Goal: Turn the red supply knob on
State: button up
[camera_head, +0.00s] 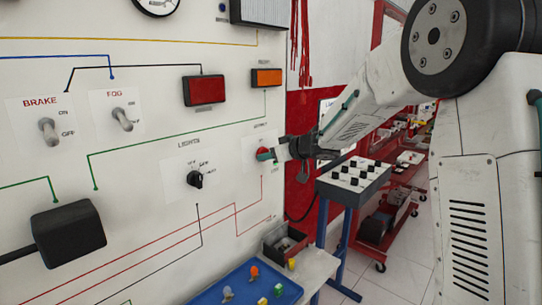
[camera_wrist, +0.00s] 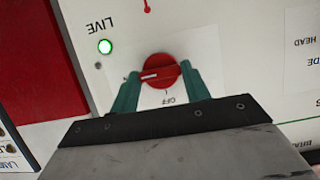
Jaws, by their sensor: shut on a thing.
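The red supply knob (camera_head: 262,151) is on the white panel, at its right side in the head view. In the wrist view the round red knob (camera_wrist: 161,69) shows between my two green fingers. My gripper (camera_wrist: 160,82) is shut on the knob, one finger at each side; it reaches the panel from the right in the head view (camera_head: 268,155). The knob's white pointer line lies nearly level, towards the left in the wrist view, away from the upside-down OFF label below the knob.
A black LIGHTS knob (camera_head: 195,179) and BRAKE and FOG toggle switches (camera_head: 48,131) are on the panel to the left. Below stand a blue tray (camera_head: 232,288) with small parts and a dark bin (camera_head: 285,246). A grey switch box (camera_head: 353,181) stands right of the panel.

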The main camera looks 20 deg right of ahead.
jog(key=o, duration=1)
jog(key=v, duration=0.7)
jog(key=shift+s+d+r, duration=0.1)
jog(key=shift+s+d, duration=0.05)
jog(key=shift+s, duration=0.2)
